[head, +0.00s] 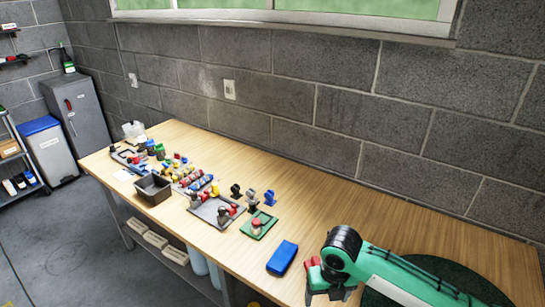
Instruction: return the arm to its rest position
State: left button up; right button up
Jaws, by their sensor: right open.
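My right arm comes in from the lower right, teal with a black joint. Its gripper (322,284) is small in view, low over the front part of the wooden table (330,225), with red and dark parts showing. It is open, and I see nothing between its fingers. It is just right of a blue block-like pad (282,257) lying on the table, apart from it as far as I can tell. My left gripper is not in view.
A green tray (247,229) with a red-and-white item and a grey tray (204,215) lie left of the blue pad. Farther left are a dark bin (153,190) and several small coloured parts. A dark green round mat (470,283) lies under my right arm. A block wall stands behind.

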jog(key=s+a+f+m+t+y, duration=0.3)
jog(key=s+m, duration=0.6)
jog(key=m, duration=0.7)
jog(key=s+d+f+m+h, duration=0.25)
jog(key=s+d+m, duration=1)
jog(key=m, duration=0.75)
notch_tip(320, 180, down, 29)
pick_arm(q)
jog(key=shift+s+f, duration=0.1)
pick_arm(e)
jog(key=s+d+f+n+g, duration=0.1)
jog(key=s+d+f+g, duration=0.1)
jog(key=s+f, duration=1.7)
jog(key=shift+d+f+h, duration=0.45)
jog(key=shift+d+f, duration=0.15)
jog(key=shift+f, duration=0.35)
